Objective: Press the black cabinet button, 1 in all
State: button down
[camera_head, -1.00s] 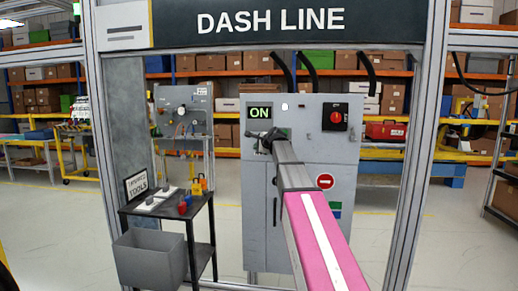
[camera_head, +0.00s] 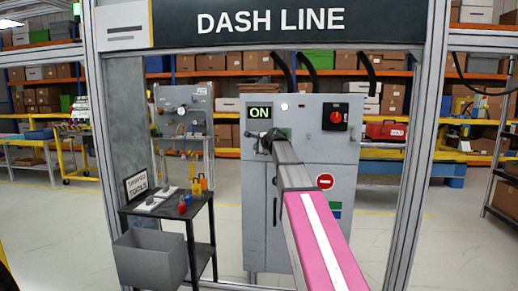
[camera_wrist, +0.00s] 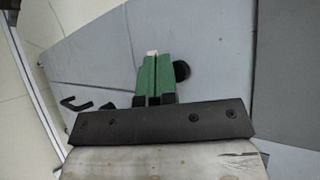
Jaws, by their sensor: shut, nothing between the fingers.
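The grey cabinet (camera_head: 345,155) stands behind the frame, with a lit green "ON" sign (camera_head: 259,113) at its upper left. My gripper (camera_head: 264,142) is in front of the cabinet below that sign. In the wrist view my gripper's green fingers (camera_wrist: 153,72) are shut together and empty, pointing at the grey cabinet face (camera_wrist: 215,60). A round black button (camera_wrist: 181,71) shows just right of the fingertips, partly hidden by the right finger. I cannot tell whether the fingers touch it. In the head view my gripper and arm hide that spot.
A red rotary switch (camera_head: 336,117) on a black plate is at the cabinet's upper right. A red round sign (camera_head: 325,181) is lower down. A black tool table (camera_head: 170,206) and a grey bin (camera_head: 150,258) stand left. Black handles (camera_wrist: 76,103) show left in the wrist view.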

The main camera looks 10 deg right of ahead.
jog(key=shift+s, duration=0.2)
jog(key=s, duration=0.1)
jog(key=s+a, duration=0.1)
jog(key=s, duration=0.2)
jog(key=shift+s+a, duration=0.35)
jog(key=shift+s, duration=0.05)
dwell(0.7)
jog(key=s+f+n+g+h, duration=0.1)
jog(key=s+f+n+g, duration=0.25)
jog(key=s+f, duration=0.65)
jog(key=s+f+n+g+h, duration=0.15)
jog(key=s+f+n, duration=0.35)
jog(key=f, duration=1)
jog(key=s+f+n+g+h, duration=0.1)
jog(key=s+f+n+g, duration=0.25)
jog(key=s+f, duration=0.65)
jog(key=s+f+n+g+h, duration=0.1)
jog(key=s+f+n+g, duration=0.2)
jog(key=s+f, duration=0.7)
notch_tip(320, 180, down, 3)
jog(key=shift+d+r+n, duration=0.1)
jog(key=shift+d+n, duration=0.3)
jog(key=shift+n, duration=0.8)
jog(key=shift+s+g, duration=0.1)
jog(key=shift+g, duration=0.15)
